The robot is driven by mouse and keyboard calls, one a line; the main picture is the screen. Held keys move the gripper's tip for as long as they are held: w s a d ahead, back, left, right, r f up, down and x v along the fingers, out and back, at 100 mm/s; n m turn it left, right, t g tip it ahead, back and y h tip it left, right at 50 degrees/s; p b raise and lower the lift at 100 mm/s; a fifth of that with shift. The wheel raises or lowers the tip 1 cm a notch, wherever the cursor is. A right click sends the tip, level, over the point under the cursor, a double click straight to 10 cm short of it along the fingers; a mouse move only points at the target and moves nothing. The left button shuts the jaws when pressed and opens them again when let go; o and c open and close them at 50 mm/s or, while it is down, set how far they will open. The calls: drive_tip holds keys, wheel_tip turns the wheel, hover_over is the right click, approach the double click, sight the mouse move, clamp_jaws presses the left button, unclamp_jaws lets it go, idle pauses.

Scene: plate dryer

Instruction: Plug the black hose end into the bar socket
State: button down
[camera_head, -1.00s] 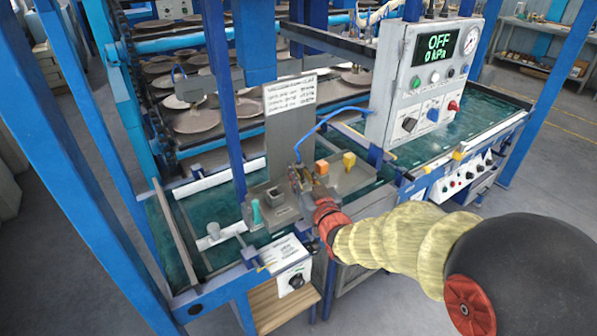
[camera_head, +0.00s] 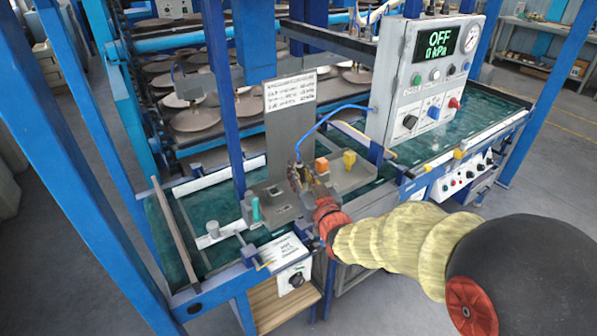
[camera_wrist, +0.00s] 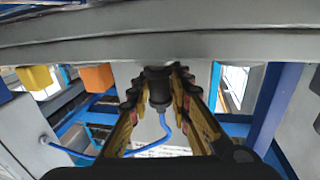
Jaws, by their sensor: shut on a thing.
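My gripper (camera_head: 300,180) is shut on the black hose end (camera_wrist: 158,88), which shows between the two fingers in the wrist view. A blue hose (camera_head: 330,115) runs from the gripper in an arc to the control box. In the wrist view a grey bar (camera_wrist: 200,42) crosses the top of the picture. The tip of the hose end is close to the bar's lower edge; I cannot tell whether it touches or sits in a socket. The socket itself is hidden. In the head view the fingers hide most of the hose end.
A white control box (camera_head: 412,85) reading OFF, 0 kPa stands to the right. An orange block (camera_head: 321,165) and a yellow block (camera_head: 348,159) stand right of the gripper. A sign plate (camera_head: 290,92) rises behind it. Blue posts (camera_head: 222,90) frame the area.

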drive_tip(key=shift+f, duration=0.2)
idle(0.4)
drive_tip(key=c, duration=1.6)
unclamp_jaws()
drive_tip(key=shift+o, duration=0.2)
drive_tip(key=v, duration=1.2)
